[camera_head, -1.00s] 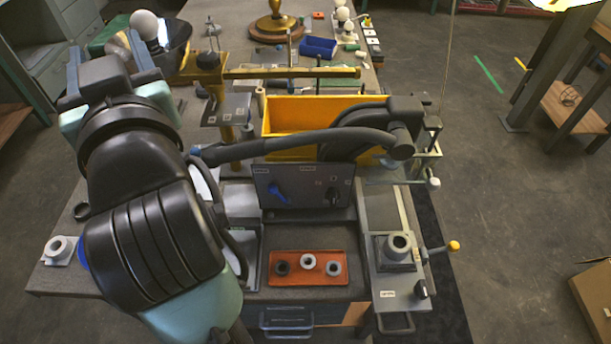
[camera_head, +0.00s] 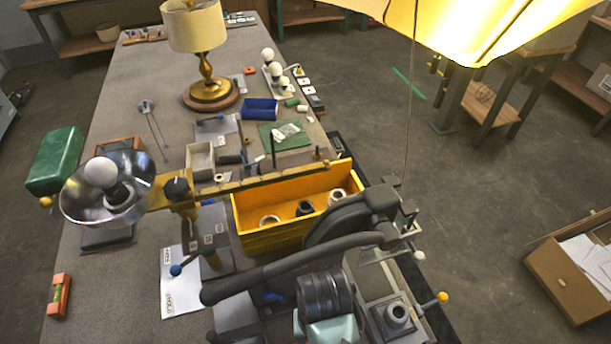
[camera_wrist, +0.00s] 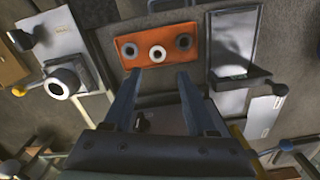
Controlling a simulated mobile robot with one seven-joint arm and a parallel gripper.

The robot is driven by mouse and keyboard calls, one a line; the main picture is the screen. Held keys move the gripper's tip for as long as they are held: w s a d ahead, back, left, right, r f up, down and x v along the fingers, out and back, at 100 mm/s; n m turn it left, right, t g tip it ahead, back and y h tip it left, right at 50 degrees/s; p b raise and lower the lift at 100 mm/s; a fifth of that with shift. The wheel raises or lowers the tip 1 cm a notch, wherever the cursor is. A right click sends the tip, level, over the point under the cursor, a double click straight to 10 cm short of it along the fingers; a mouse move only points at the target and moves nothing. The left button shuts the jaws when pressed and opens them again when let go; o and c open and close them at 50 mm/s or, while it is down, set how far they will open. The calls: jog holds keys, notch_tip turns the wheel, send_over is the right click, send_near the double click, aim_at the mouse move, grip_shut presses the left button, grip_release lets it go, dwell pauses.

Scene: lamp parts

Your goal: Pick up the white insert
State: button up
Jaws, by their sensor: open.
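The white insert (camera_wrist: 157,47) is a small ring-shaped part in the middle of an orange tray (camera_wrist: 139,62) in the wrist view. A blue-grey insert (camera_wrist: 128,44) sits to its left and a dark insert (camera_wrist: 184,37) to its right. My gripper (camera_wrist: 158,74) is open and empty. Its two fingers point toward the tray, and the white insert shows between and beyond their tips, apart from them. In the head view the tray and the inserts are out of sight, and my gripper is not visible there.
A yellow bin (camera_head: 283,214) holding several ring parts stands beyond a curved dark lever (camera_head: 290,268). A grey fixture with a round socket (camera_head: 397,313) is at the right. In the wrist view, a similar fixture (camera_wrist: 62,82) is left of the tray and a grey plate (camera_wrist: 232,45) right.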

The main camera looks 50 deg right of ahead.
jog(key=f, duration=0.6)
jog(key=shift+s+f, duration=0.2)
jog(key=shift+f, duration=0.15)
jog(key=shift+w+d+f+p, duration=0.15)
jog(key=shift+f+p, duration=0.1)
jog(key=shift+f, duration=1)
jog(key=shift+w+d+f+p, duration=0.1)
jog(key=shift+d+f+p, duration=0.1)
jog(key=shift+f, duration=1.05)
jog(key=shift+c, duration=0.3)
grip_shut()
